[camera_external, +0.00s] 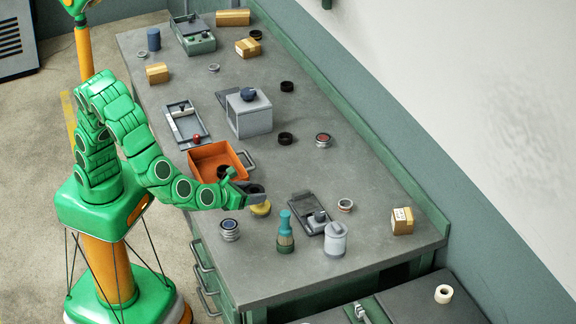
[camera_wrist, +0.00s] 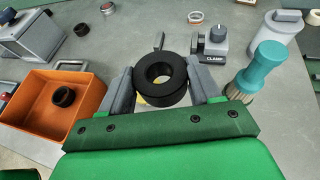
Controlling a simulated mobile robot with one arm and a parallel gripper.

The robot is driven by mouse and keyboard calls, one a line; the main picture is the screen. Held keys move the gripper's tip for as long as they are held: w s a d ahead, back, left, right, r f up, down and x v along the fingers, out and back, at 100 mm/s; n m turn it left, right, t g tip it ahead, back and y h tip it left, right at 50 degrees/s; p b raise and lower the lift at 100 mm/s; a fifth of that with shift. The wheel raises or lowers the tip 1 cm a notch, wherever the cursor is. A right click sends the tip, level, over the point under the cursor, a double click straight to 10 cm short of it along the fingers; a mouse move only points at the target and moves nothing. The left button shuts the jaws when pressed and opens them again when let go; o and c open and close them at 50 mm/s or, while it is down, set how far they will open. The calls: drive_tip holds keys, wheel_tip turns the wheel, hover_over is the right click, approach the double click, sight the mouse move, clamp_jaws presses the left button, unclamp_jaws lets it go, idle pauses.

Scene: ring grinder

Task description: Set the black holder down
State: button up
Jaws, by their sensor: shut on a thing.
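The black holder (camera_wrist: 160,97), a thick black ring with a round hole, is between the two grey fingers of my gripper (camera_wrist: 160,75) in the wrist view. The fingers press on its left and right sides. In the external view my gripper (camera_external: 254,195) is over the front part of the grey bench (camera_external: 310,262), to the right of the orange tray (camera_external: 205,151), with the black holder (camera_external: 256,188) partly hidden in it. A yellow object (camera_external: 261,209) lies below or just beside it, mostly hidden in the wrist view.
The orange bin also shows in the wrist view (camera_wrist: 22,82) with a black ring (camera_wrist: 63,96) inside. A teal-handled brush (camera_external: 285,228), a grey canister (camera_external: 335,240), a dark clamp device (camera_external: 308,206) and a stacked round part (camera_external: 229,230) stand near the gripper. Bare bench shows beyond.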

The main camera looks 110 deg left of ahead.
drive_tip(key=shift+w+a+f, duration=0.1)
drive_tip(key=shift+w+f, duration=1.2)
drive_tip(key=shift+f, duration=0.3)
drive_tip(key=shift+w+f, duration=1.3)
drive_tip(key=shift+f, duration=1.65)
drive_tip(key=shift+f, duration=0.65)
drive_tip(key=o, duration=1.1)
drive_tip(key=shift+r, duration=0.1)
